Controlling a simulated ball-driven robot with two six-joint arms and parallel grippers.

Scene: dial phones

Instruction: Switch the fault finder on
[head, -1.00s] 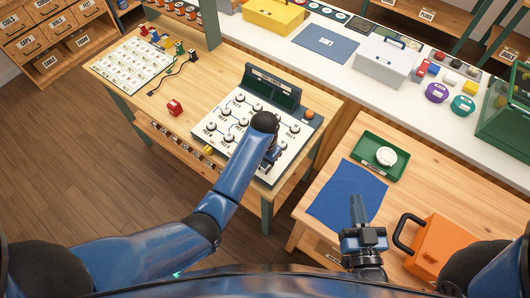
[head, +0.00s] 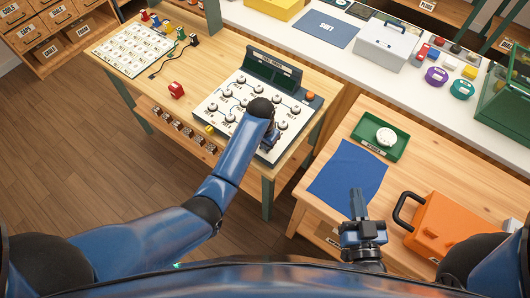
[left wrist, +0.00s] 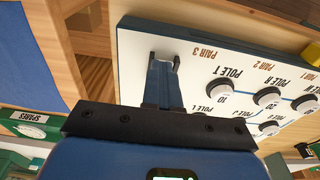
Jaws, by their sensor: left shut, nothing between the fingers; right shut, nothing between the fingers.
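The white board with several round numbered knobs and a dark green upright panel, likely the fault finder (head: 207,106), stands on the left workbench. The panel's label is too small to read surely. An orange round knob (head: 309,97) sits at its right back corner. My left gripper (head: 268,146) is over the board's right front part and hides some of it. In the left wrist view its shut, empty fingers (left wrist: 164,60) are over the board's edge, beside the words "PAIR 3" and "POLE T" (left wrist: 222,73). My right gripper (head: 357,193) is shut and empty over the blue mat (head: 345,170).
A green tray (head: 362,146) with a white dial and an orange case (head: 446,227) are on the right table. A gap separates the two tables.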

